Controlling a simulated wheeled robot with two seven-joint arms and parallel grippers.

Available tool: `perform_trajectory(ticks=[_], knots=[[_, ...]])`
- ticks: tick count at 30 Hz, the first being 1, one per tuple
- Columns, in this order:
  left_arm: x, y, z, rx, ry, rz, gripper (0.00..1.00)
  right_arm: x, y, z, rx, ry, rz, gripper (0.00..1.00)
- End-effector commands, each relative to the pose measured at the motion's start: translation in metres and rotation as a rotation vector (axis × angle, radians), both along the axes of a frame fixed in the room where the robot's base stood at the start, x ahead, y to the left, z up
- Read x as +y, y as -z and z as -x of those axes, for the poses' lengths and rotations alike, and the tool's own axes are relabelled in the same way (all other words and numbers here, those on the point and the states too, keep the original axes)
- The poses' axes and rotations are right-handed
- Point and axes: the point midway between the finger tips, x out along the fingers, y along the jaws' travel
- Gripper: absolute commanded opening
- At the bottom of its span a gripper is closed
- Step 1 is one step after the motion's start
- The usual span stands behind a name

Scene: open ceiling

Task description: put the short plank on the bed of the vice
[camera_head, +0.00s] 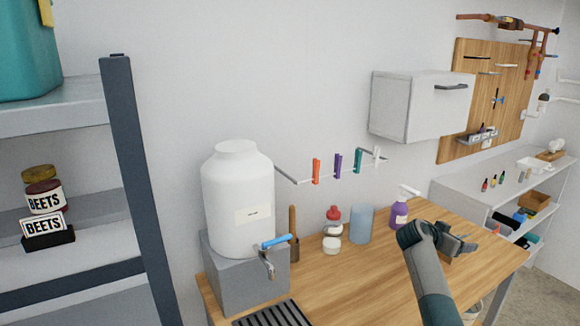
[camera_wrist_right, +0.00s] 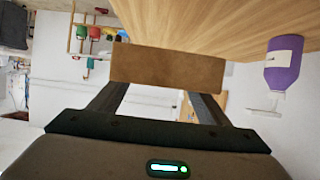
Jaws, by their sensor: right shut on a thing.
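The short plank (camera_wrist_right: 168,70) is a plain brown block. In the right wrist view it spans across the two fingertips of my right gripper (camera_wrist_right: 157,92), which is shut on it. The wooden tabletop shows beyond the plank in that view, and I cannot tell whether they touch. In the head view my right gripper (camera_head: 460,243) is over the right part of the wooden table (camera_head: 345,285); the plank is not clear there. I cannot make out a vice in either view. My left gripper is not in view.
A purple pump bottle (camera_head: 399,214) stands left of my right gripper; it also shows in the wrist view (camera_wrist_right: 284,66). A blue cup (camera_head: 361,224), a red-capped bottle (camera_head: 333,222) and a large white jug (camera_head: 238,205) stand further left. The table's front middle is clear.

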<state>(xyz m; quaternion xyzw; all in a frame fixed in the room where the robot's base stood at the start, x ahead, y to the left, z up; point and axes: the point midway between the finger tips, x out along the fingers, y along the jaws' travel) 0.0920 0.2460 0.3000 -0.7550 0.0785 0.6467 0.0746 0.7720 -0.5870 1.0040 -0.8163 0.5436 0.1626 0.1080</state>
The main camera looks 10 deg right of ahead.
Motion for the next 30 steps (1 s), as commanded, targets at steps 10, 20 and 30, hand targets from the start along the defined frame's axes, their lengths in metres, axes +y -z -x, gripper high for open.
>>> perform_trajectory(ticks=[10, 20, 30], knots=[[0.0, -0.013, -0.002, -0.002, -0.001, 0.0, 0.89, 0.058, -0.012, 0.011, -0.003, -0.09, 0.0, 0.4], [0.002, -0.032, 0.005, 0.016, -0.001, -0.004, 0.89, 0.18, -0.028, 0.058, -0.003, -0.278, -0.002, 0.4], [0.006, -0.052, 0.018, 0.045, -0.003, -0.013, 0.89, 0.303, -0.051, 0.151, -0.002, -0.488, -0.005, 0.4]])
